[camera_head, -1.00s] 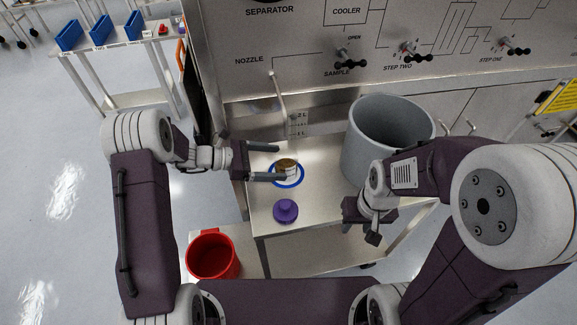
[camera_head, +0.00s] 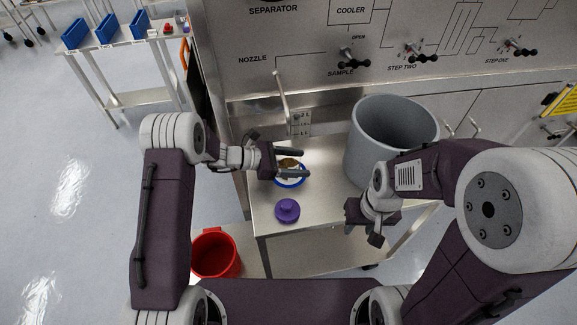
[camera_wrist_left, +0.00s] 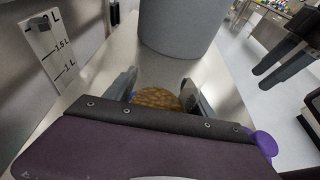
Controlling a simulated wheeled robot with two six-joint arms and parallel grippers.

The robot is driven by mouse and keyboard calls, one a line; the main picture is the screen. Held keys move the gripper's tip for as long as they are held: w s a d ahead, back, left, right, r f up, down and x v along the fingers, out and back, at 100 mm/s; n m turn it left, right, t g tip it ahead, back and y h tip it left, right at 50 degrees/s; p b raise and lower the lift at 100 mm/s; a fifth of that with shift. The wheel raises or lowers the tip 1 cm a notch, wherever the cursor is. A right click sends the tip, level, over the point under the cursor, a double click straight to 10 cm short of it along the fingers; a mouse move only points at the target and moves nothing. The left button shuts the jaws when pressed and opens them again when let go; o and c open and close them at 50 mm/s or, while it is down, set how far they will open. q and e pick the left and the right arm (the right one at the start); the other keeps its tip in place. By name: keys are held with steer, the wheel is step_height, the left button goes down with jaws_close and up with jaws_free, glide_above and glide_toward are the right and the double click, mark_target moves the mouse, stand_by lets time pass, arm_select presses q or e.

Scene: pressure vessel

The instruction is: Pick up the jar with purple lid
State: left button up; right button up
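A jar with brown contents (camera_head: 289,163) stands inside a blue ring (camera_head: 291,184) on the metal table. The purple lid (camera_head: 287,210) lies apart from it, nearer the table's front edge. My left gripper (camera_head: 306,163) is open, with its fingers on either side of the jar in the head view. In the left wrist view the brown contents (camera_wrist_left: 157,98) show between the two spread fingers; the gripper body hides the jar's lower part. I cannot tell whether a finger touches the jar. My right gripper (camera_head: 364,230) is open and empty, right of the lid.
A large grey bucket (camera_head: 365,155) stands close behind and right of the jar. A marked level scale (camera_head: 301,124) and a nozzle pipe (camera_head: 283,98) are behind it. A red bucket (camera_head: 216,255) sits lower left.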

arm_select(q)
steer(key=shift+r, duration=0.1)
steer(key=shift+s+r, duration=0.1)
steer(key=shift+r, duration=0.1)
step_height(320, 180, up, 7)
steer(key=p, duration=0.1)
steer(key=s+d+b, duration=0.2)
steer(key=s+b, duration=0.3)
steer(key=s, duration=0.4)
steer(key=s+d+b, duration=0.1)
steer(key=s+b, duration=0.4)
steer(key=s, duration=0.5)
steer(key=shift+s+d+f+b, duration=0.2)
steer(key=shift+d+f+b, duration=0.1)
steer(key=shift+d, duration=0.1)
